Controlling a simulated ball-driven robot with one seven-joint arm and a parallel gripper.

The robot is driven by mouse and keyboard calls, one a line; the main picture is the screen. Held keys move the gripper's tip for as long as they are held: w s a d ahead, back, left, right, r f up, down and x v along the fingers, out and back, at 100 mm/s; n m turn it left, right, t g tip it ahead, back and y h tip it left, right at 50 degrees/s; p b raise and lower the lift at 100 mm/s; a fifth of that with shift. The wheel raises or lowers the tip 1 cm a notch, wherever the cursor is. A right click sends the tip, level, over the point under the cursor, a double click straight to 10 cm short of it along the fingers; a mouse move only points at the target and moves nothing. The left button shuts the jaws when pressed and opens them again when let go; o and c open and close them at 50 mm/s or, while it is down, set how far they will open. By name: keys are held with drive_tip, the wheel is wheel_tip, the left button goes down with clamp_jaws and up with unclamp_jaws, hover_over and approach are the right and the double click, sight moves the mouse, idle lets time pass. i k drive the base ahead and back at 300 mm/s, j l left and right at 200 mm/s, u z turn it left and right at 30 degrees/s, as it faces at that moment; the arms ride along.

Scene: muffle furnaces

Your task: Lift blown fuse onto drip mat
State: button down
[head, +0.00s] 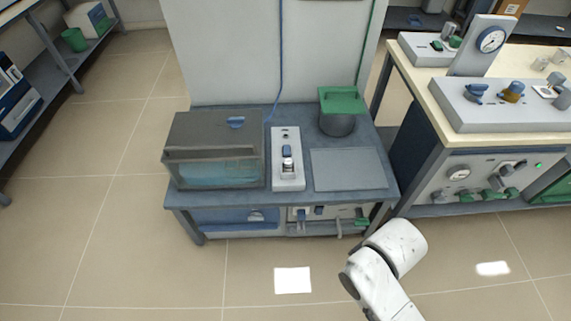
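A flat grey mat (348,170), likely the drip mat, lies bare on the right front of the low dark bench (315,140). Left of it is a narrow white block (288,180) with a blue piece and a small metallic or clear cylindrical part (287,163) on it. I cannot tell whether that part is the blown fuse; no other piece is clearly a fuse. White links of my arm show at the bottom, in front of the bench. My gripper itself is not in view.
A dark-topped clear tank (214,150) with bluish liquid stands on the bench's left. A dark pot with a green top (341,110) stands behind the mat. A second workbench (500,125) with instruments is on the right. Open tiled floor lies in front and left.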

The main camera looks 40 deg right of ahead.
sight(288, 162)
drive_tip(key=i+l, duration=0.65)
drive_tip(key=l, duration=0.2)
drive_tip(key=i+l, duration=0.35)
drive_tip(key=l+u, duration=0.05)
